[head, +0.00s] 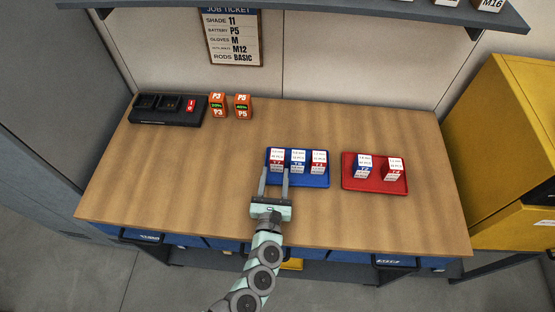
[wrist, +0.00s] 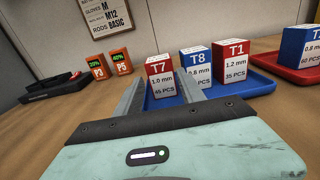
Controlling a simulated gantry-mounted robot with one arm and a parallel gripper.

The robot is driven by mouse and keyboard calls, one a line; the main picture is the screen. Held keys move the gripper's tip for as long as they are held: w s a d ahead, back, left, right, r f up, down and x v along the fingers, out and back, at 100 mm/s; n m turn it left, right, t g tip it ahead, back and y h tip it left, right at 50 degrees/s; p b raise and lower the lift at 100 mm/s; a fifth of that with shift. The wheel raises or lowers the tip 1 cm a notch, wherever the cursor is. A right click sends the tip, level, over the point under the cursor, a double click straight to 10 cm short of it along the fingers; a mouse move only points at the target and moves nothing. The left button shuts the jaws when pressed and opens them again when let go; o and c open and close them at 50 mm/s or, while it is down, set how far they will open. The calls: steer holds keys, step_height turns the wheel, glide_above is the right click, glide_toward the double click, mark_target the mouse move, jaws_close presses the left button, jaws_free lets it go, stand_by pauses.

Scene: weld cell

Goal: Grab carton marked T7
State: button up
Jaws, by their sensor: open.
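The carton marked T7 (wrist: 160,76) is white with a red top band and reads 1.0 mm, 45 PCS in the wrist view. It stands upright at the left end of the blue tray (head: 314,181), and shows in the head view (head: 277,158). My gripper (head: 275,172) is open in front of it. In the wrist view the two fingers (wrist: 158,88) reach toward T7 from either side of its lower part. I cannot tell how far they reach along its sides. Nothing is held.
Carton T8 (wrist: 197,65) and carton T1 (wrist: 232,60) stand right of T7 on the blue tray. A red tray (head: 375,185) with two cartons is farther right. Batteries P3 (head: 217,106) and P5 (head: 243,106) stand by a black charger (head: 168,110). The bench's left front is clear.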

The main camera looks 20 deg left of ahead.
mark_target(277, 165)
steer(key=x, duration=0.5)
steer(key=shift+f, duration=0.1)
steer(key=shift+c, duration=0.5)
jaws_close()
